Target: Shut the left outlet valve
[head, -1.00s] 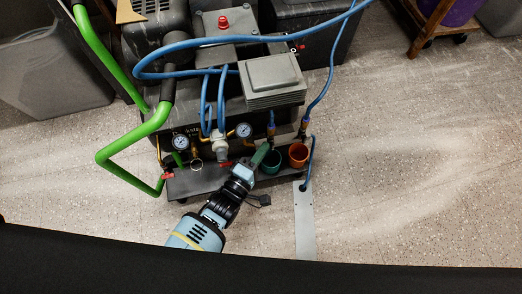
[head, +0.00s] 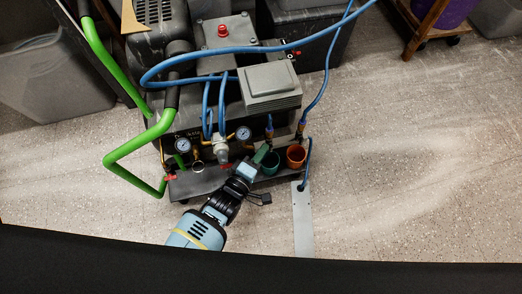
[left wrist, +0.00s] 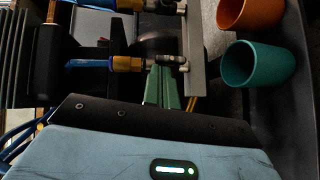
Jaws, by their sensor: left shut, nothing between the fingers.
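The left outlet (head: 269,130) is a brass fitting with a blue hose at the compressor's front, behind the green cup. In the left wrist view the nearer brass fitting (left wrist: 128,64) has a silver end piece by my fingertips. A valve lever cannot be made out clearly. My left gripper (head: 262,152) is shut and empty, its green fingers just in front of this fitting. In the left wrist view the fingers (left wrist: 162,88) overlap the silver end; I cannot tell whether they touch. My right gripper is not in view.
A green cup (head: 269,166) and an orange cup (head: 296,157) stand right beside my gripper. A second hose fitting (head: 301,127) is to the right. Gauges (head: 243,132) and red handles (head: 169,178) are to the left. The floor at right is clear.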

